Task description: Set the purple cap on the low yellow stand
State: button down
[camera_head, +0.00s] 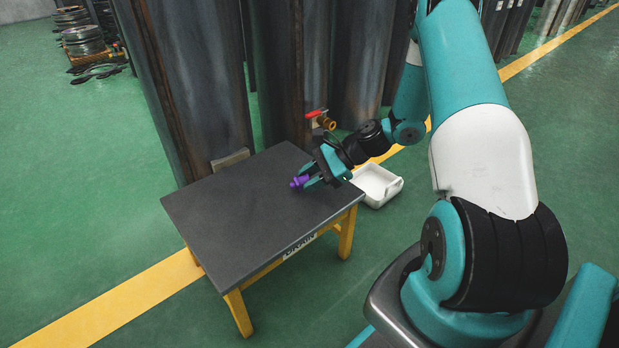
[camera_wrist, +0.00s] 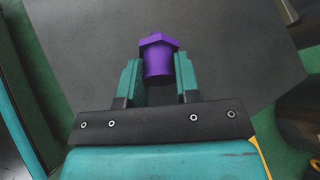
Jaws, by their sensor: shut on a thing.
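The purple cap (camera_head: 299,182) is at the right part of the low yellow stand, held between the jaws of my gripper (camera_head: 312,180). In the wrist view the purple cap (camera_wrist: 158,57) has a wider hexagonal flange and a narrower round body, and the teal fingers of my gripper (camera_wrist: 158,78) close on the body from both sides. The low yellow stand (camera_head: 235,220) has a dark grey flat top and yellow legs. Its bare top (camera_wrist: 230,50) fills most of the wrist view. I cannot tell whether the cap touches the top or is slightly above it.
A white open bin (camera_head: 377,184) sits on the floor right of the stand. Tall dark cylinders (camera_head: 190,80) rise close behind the stand. A pipe with a red-handled valve (camera_head: 318,117) shows at the stand's back right. The rest of the stand's top is clear.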

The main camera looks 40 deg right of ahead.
jog(key=shift+f, duration=0.1)
jog(key=c, duration=0.8)
grip_release()
jog(key=shift+o, duration=0.2)
jog(key=shift+s+f, duration=0.1)
jog(key=p+v, duration=0.9)
jog(key=v, duration=0.8)
jog(key=shift+d+r, duration=0.2)
jog(key=shift+r, duration=0.1)
jog(key=shift+a+r+p, duration=0.1)
jog(key=shift+p, duration=0.2)
